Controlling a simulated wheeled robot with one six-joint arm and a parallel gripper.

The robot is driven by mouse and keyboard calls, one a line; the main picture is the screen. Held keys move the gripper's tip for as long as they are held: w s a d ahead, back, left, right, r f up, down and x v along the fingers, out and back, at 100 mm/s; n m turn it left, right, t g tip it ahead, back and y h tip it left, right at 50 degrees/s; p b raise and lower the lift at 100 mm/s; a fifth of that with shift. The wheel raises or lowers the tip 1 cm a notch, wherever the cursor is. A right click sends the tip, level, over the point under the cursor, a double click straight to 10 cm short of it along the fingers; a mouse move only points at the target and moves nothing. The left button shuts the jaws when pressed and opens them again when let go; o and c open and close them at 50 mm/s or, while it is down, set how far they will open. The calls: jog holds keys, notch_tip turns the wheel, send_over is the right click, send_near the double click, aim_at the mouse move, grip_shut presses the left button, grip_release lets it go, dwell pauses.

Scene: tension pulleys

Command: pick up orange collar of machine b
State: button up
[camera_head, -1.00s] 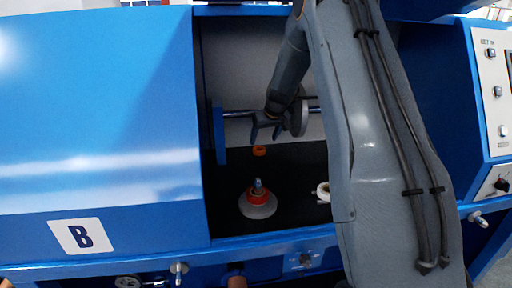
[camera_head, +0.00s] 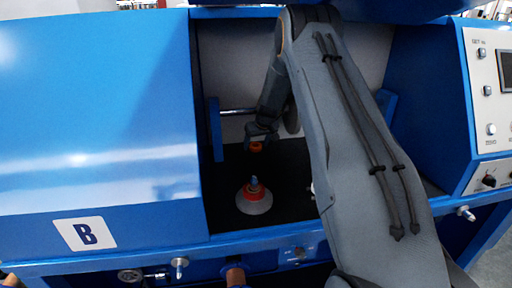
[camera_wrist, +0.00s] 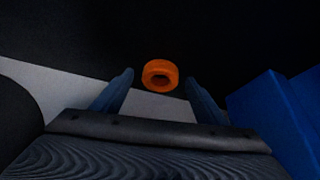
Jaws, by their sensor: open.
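The orange collar (camera_head: 256,147) is a small ring on the dark floor inside the blue machine marked B (camera_head: 85,234). My gripper (camera_head: 262,140) is open, right at the collar in the head view. In the wrist view the collar (camera_wrist: 160,75) shows its hole and lies between the two fingertips of my gripper (camera_wrist: 159,78), slightly beyond them, with a gap on each side. I cannot tell how much height is left between fingers and collar.
A white cone-shaped base with a red-orange ring (camera_head: 254,196) and an upright pin stands in front of the collar. A metal shaft (camera_head: 238,112) crosses behind. Blue walls (camera_wrist: 275,115) bound the bay. My arm covers the bay's right part.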

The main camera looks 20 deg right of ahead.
jog(key=shift+c, duration=0.5)
jog(key=c, duration=1.2)
jog(key=shift+o, duration=0.2)
jog(key=shift+s+r, duration=0.1)
